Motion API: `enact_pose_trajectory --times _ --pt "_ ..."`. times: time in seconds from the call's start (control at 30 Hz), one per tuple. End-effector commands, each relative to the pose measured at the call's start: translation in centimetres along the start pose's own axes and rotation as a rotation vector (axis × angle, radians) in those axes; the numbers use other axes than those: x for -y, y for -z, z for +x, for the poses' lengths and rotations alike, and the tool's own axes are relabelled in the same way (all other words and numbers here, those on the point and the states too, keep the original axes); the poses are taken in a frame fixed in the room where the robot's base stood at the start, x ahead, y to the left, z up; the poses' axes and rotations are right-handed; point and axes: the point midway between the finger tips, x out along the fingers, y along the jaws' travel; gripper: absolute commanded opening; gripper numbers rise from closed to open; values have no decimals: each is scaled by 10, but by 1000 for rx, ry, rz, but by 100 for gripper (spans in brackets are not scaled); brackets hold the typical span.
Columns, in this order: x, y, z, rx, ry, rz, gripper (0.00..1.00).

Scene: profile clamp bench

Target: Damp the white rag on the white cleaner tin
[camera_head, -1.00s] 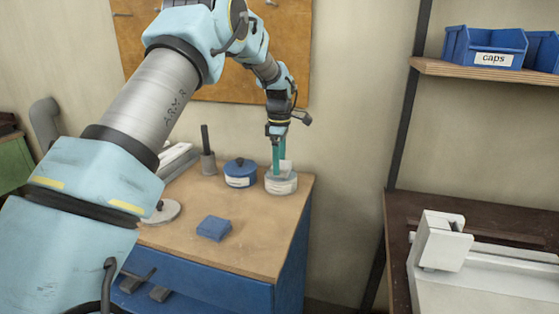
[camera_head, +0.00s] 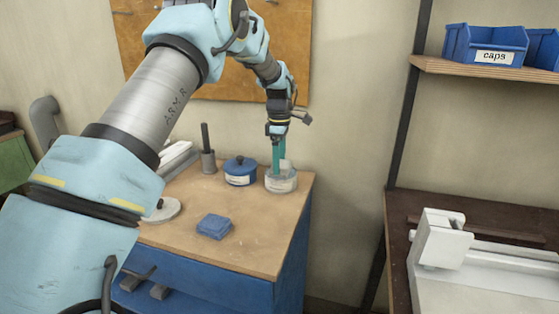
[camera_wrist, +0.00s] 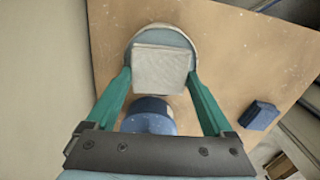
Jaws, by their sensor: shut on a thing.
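The white cleaner tin (camera_head: 281,184) is round and pale with a label, near the bench's back right corner. My gripper (camera_head: 279,163) points straight down over it, its teal fingertips at the tin's mouth. The wrist view shows my gripper (camera_wrist: 160,75) shut on the white rag (camera_wrist: 160,68), a pale square block between the two fingers. The rag lies over the round top of the white tin (camera_wrist: 147,33), with the rim showing around its far side. In the head view the rag is mostly hidden by the fingers and tin. I cannot tell how deep it sits.
A blue lidded tin (camera_head: 240,173) stands close left of the white tin. A dark upright rod in a grey holder (camera_head: 208,160) is behind it. A blue block (camera_head: 214,226) and a pale round disc (camera_head: 163,210) lie on the bench (camera_head: 262,240). The bench's front right is clear.

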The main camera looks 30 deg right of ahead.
Motion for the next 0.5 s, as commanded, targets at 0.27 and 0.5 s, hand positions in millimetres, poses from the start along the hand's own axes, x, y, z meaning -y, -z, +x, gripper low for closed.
enact_pose_trajectory --times 0.27,0.5 --pt "0 0 4 0 0 0 42" --pt "0 0 6 0 0 0 42"
